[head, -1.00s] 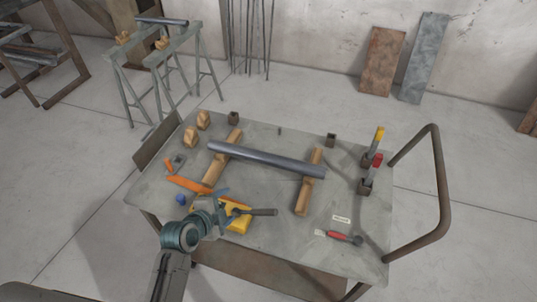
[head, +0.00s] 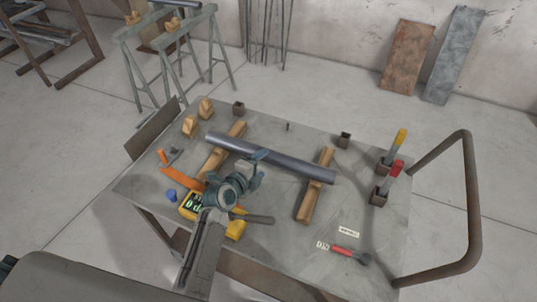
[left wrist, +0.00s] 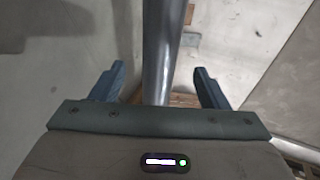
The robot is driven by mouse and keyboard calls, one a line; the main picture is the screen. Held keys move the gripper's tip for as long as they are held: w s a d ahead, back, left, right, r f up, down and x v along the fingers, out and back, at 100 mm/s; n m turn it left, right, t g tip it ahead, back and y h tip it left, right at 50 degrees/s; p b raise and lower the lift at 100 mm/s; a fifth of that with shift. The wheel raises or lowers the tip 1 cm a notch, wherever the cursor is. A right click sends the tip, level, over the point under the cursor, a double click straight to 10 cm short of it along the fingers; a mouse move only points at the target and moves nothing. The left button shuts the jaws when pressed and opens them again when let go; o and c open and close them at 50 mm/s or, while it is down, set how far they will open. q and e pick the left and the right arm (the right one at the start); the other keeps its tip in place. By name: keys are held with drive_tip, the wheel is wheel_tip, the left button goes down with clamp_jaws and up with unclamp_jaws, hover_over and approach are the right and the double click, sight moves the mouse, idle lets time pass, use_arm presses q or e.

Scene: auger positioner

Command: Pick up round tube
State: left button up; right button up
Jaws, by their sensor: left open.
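The round tube (head: 285,162) is a long grey metal cylinder on the cart. It lies across two wooden blocks, the left block (head: 232,137) and the right block (head: 314,192). My left gripper (head: 256,162) is over the left half of the tube. In the left wrist view the tube (left wrist: 161,50) runs between the open fingers of my left gripper (left wrist: 160,88), with space on both sides and nothing gripped. The gripper hides a little of the tube in the head view. My right gripper is not in view.
The cart top (head: 285,235) also holds a yellow device (head: 193,207), an orange tool (head: 180,180), a red-handled tool (head: 347,252) and small dark square cups (head: 344,139). A bent handle (head: 468,200) rises at the right. The front right of the cart top is mostly clear.

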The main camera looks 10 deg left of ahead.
sight(264, 158)
use_arm(q)
drive_tip(key=w, duration=0.1)
drive_tip(key=w+p, duration=0.1)
drive_tip(key=shift+w+f+p, duration=0.25)
drive_tip(key=shift+w+p, duration=0.05)
drive_tip(key=shift+x, duration=1)
drive_tip(key=shift+w+f, duration=0.15)
drive_tip(key=shift+f, duration=0.1)
drive_tip(key=c, duration=1.4)
drive_tip(key=shift+r, duration=0.15)
clamp_jaws()
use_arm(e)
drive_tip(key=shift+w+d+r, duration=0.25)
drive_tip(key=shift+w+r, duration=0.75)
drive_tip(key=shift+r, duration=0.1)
